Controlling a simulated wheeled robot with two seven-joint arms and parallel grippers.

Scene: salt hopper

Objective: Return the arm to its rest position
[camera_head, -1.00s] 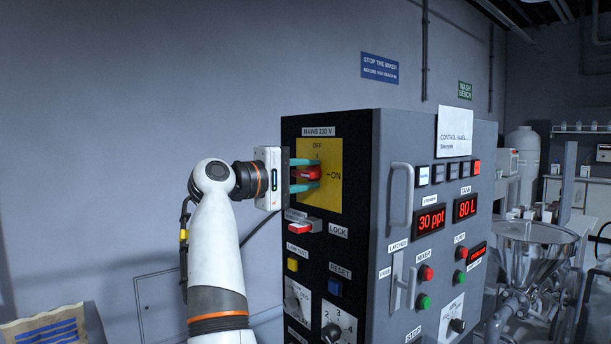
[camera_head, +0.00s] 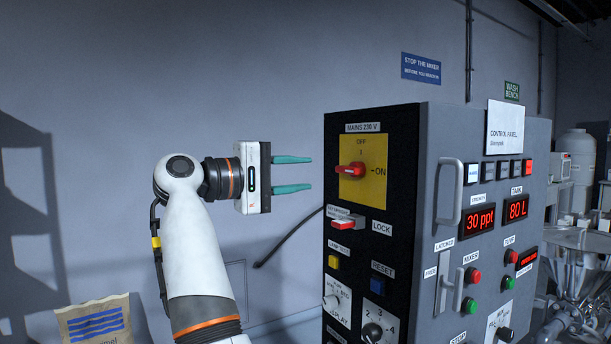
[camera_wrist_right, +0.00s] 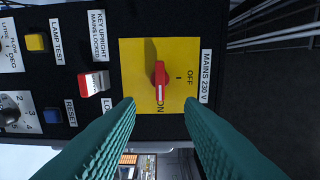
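My right gripper (camera_head: 309,174) is open and empty, its two teal fingers apart and pointing at the control cabinet. A clear gap lies between the fingertips and the red mains knob (camera_head: 350,170) on its yellow plate (camera_head: 376,189). The knob's handle lies toward the ON mark. In the right wrist view the knob (camera_wrist_right: 160,80) shows beyond and between the open fingers (camera_wrist_right: 158,105), untouched. My left gripper is not in view.
The control cabinet (camera_head: 400,150) carries a red lock switch (camera_head: 343,217), buttons and a grey handle (camera_head: 448,192) that sticks out. A paper sack (camera_head: 95,322) is at the lower left. A steel hopper (camera_head: 580,275) stands at the right. The wall area left of my arm is clear.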

